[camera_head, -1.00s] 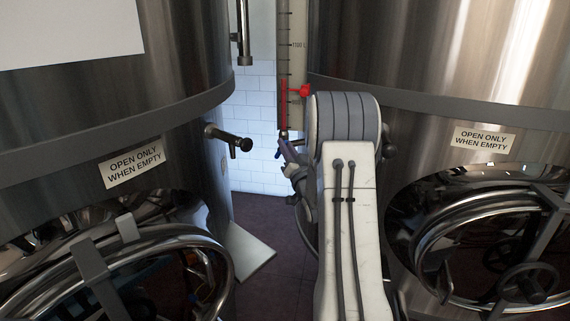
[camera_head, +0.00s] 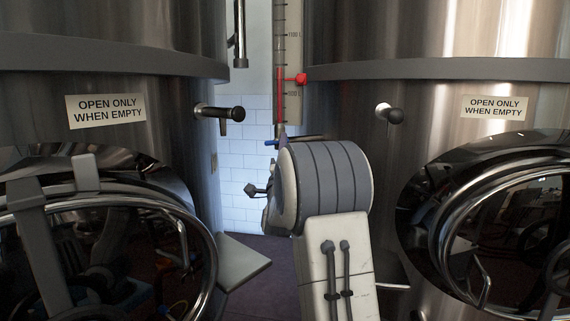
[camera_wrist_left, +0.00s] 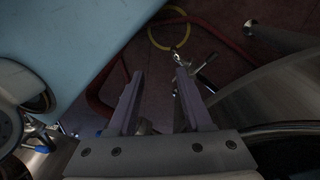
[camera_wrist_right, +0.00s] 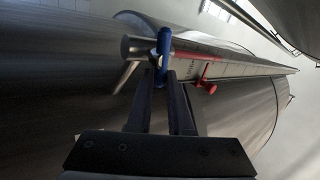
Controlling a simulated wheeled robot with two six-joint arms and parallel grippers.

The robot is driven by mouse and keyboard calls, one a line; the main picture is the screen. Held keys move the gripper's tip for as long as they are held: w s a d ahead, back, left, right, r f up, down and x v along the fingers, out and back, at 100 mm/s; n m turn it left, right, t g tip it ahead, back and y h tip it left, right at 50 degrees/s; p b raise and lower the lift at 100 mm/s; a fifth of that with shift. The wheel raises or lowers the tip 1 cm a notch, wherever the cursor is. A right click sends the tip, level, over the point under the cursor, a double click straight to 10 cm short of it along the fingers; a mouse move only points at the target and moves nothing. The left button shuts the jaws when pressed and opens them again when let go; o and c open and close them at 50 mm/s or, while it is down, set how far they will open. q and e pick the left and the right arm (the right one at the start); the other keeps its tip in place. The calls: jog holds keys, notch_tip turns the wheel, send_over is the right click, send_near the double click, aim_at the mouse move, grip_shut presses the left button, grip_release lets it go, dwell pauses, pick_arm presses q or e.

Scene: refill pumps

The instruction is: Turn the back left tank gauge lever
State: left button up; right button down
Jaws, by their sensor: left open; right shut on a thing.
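The tank gauge (camera_head: 289,85) is an upright scale with a red line and red pointer, between two steel tanks in the head view. The blue gauge lever (camera_head: 271,142) pokes out left at its foot. My right gripper (camera_head: 282,140) is at the lever, with its fingers mostly hidden behind my arm. In the right wrist view, the fingertips (camera_wrist_right: 167,76) close on the lower end of the blue lever (camera_wrist_right: 164,42), beside the gauge's metal fitting. My left gripper (camera_wrist_left: 157,75) is open and empty in its wrist view, and out of the head view.
Steel tanks stand left (camera_head: 150,50) and right (camera_head: 420,50), with taps (camera_head: 218,112) and round hatches (camera_head: 490,230). A red hose (camera_wrist_left: 215,50) and a yellow hose (camera_wrist_left: 153,38) lie on the floor near my left gripper. My right arm occupies the gap between the tanks.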

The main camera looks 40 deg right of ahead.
jog(key=shift+f+m+g+h+b, duration=0.15)
jog(key=shift+m+g+h+b, duration=0.4)
jog(key=shift+m+b, duration=0.35)
jog(key=shift+f+m+g+h+b, duration=0.15)
jog(key=shift+m+g+h+b, duration=0.4)
jog(key=shift+m, duration=0.55)
jog(key=c, duration=0.8)
grip_release()
jog(key=shift+c, duration=0.2)
jog(key=b+v, duration=0.1)
jog(key=v, duration=0.9)
jog(key=shift+b, duration=0.35)
jog(key=shift+a, duration=0.15)
